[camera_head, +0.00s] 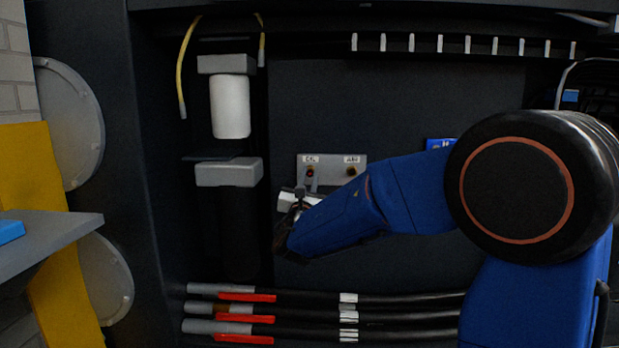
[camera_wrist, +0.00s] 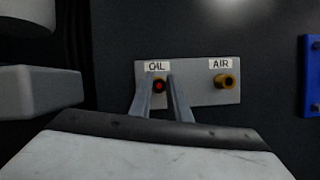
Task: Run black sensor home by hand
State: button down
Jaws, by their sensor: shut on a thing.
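The grey port plate (camera_head: 332,161) is on the dark back wall, with labels OIL and AIR; it also shows in the wrist view (camera_wrist: 196,97). The black sensor (camera_wrist: 159,86), small, dark and with a red end face, is at the OIL port. In the head view, it is a small dark and red spot (camera_head: 310,172). My gripper (camera_wrist: 160,90) has its two grey fingers on either side of the sensor, shut on it. In the head view, my gripper (camera_head: 311,181) reaches up to the plate from below. The sensor's threads and its depth in the port are hidden.
A brass AIR fitting (camera_wrist: 227,81) is right of the sensor. A white canister (camera_head: 230,106) stands in grey brackets at left. Several black hoses (camera_head: 395,310) with red and grey ends run below. A blue part (camera_wrist: 312,76) is at the right.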

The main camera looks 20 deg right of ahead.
jog(key=m+g+h, duration=0.1)
jog(key=m, duration=0.2)
jog(key=m+g+h, duration=0.1)
jog(key=m, duration=0.3)
jog(key=shift+h, duration=0.4)
jog(key=m+g+h, duration=0.1)
jog(key=m+g, duration=0.1)
jog(key=m, duration=0.1)
jog(key=shift+m, duration=0.4)
jog(key=m+g, duration=0.2)
jog(key=m, duration=0.2)
jog(key=m+g, duration=0.1)
jog(key=m, duration=0.4)
jog(key=shift+w+m+g+y, duration=0.1)
jog(key=shift+m+g+y, duration=0.2)
jog(key=shift+g, duration=0.1)
jog(key=c, duration=1.6)
grip_release()
jog(key=shift+c, duration=1.1)
